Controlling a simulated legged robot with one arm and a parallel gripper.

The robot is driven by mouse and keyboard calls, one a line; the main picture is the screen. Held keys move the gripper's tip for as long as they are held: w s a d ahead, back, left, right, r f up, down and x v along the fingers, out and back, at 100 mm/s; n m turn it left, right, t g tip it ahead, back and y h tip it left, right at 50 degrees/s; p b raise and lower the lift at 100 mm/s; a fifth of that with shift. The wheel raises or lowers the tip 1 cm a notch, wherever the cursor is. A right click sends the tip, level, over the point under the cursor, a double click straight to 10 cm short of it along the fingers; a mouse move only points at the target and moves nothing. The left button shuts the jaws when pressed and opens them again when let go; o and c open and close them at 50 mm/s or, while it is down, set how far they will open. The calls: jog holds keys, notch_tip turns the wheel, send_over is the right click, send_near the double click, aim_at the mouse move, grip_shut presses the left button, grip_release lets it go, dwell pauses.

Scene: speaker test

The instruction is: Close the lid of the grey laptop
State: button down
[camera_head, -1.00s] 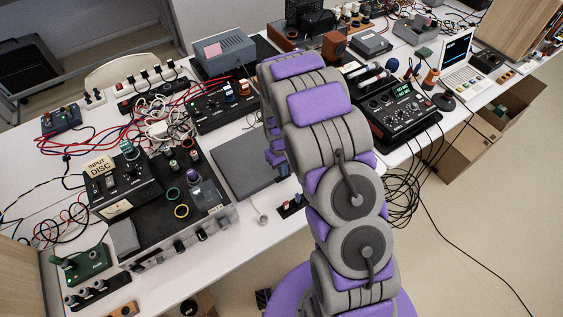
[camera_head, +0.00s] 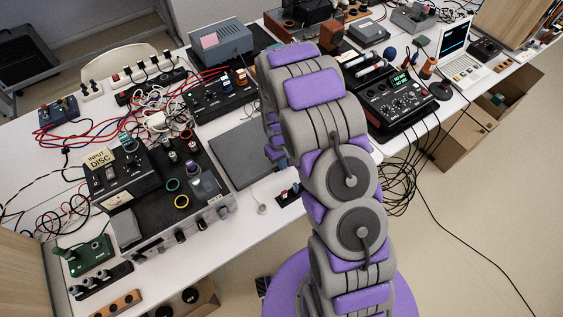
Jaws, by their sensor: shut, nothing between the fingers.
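A flat dark-grey slab (camera_head: 238,158) lies on the white table, left of my arm. It looks like a shut grey laptop, but its right side is hidden behind my arm and no keyboard or screen shows on it. At the far right a pale laptop (camera_head: 462,72) stands open with its dark screen (camera_head: 454,38) raised. My folded arm fills the middle of the view. Small purple and grey wrist parts show at its left edge, close to the slab. My gripper's fingers are hidden behind the arm, so contact with the slab cannot be seen.
A black mixer-like device (camera_head: 392,98) stands right of my arm, with cables hanging off the table edge. A labelled box (camera_head: 122,172) and a tray of electronics crowd the left. A grey-blue box (camera_head: 221,44) stands behind. A cardboard box (camera_head: 462,135) is at the right.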

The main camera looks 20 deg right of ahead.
notch_tip(320, 180, up, 13)
jog(key=p, duration=0.2)
jog(key=s+r+m, duration=0.2)
jog(key=s+r, duration=1.2)
jog(key=r, duration=0.2)
jog(key=s+r, duration=0.3)
jog(key=s, duration=0.6)
jog(key=s+r+m, duration=0.1)
jog(key=s+r, duration=0.2)
jog(key=s, duration=0.6)
jog(key=shift+s+a+m+g, duration=0.2)
jog(key=shift+s+m+g, duration=0.1)
jog(key=shift+s, duration=0.1)
